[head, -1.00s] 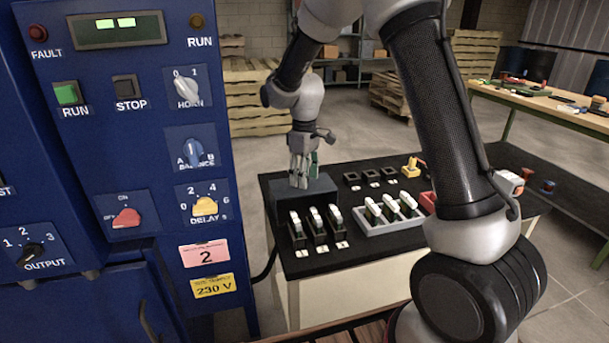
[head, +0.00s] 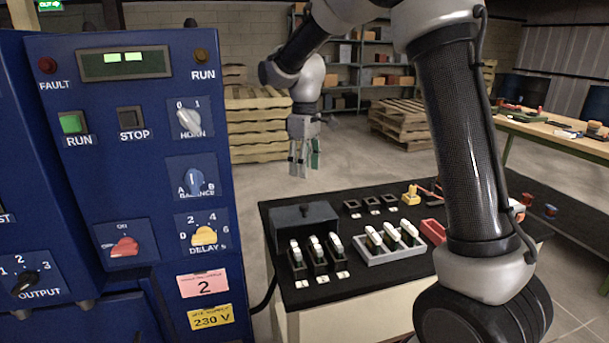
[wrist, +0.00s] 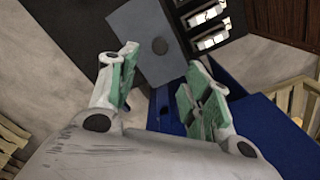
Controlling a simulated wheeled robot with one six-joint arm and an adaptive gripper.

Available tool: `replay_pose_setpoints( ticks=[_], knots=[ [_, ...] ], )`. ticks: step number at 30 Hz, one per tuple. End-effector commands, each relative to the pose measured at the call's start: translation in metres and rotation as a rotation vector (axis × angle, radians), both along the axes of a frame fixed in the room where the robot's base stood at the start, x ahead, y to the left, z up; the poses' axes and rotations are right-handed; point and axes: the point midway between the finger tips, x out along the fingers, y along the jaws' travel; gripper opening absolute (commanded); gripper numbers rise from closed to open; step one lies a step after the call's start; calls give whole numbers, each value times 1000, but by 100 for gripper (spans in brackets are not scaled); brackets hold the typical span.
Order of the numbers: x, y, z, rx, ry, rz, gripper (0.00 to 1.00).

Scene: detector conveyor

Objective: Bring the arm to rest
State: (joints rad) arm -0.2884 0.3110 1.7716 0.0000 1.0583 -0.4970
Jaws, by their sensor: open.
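My gripper (head: 304,168) hangs with its fingers pointing down, above and behind the grey box at the back left of the black-topped table in the head view. In the wrist view my gripper (wrist: 158,98) shows two green-padded fingers spread apart with nothing between them. The grey box (head: 303,222) has a dark knob on top; the box also shows in the wrist view (wrist: 145,28), beyond the fingertips, apart from them.
The blue control cabinet (head: 160,200) stands close on the left. The black-topped table (head: 345,275) holds several upright white-topped pieces in dark holders and a grey tray (head: 365,255). Pallets (head: 255,125) and a workbench (head: 560,135) stand farther back. Open air surrounds my gripper.

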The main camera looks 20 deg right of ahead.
Motion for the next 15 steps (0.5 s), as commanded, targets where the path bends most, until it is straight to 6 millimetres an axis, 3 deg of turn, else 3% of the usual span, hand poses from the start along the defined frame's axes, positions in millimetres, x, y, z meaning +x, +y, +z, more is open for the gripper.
replay_pose_setpoints(
  ticks=[12,15],
  knots=[
    [-1,0,-3,0,0,-82,49],
    [-28,-8,-22,-18,47,-175,49]
  ],
)
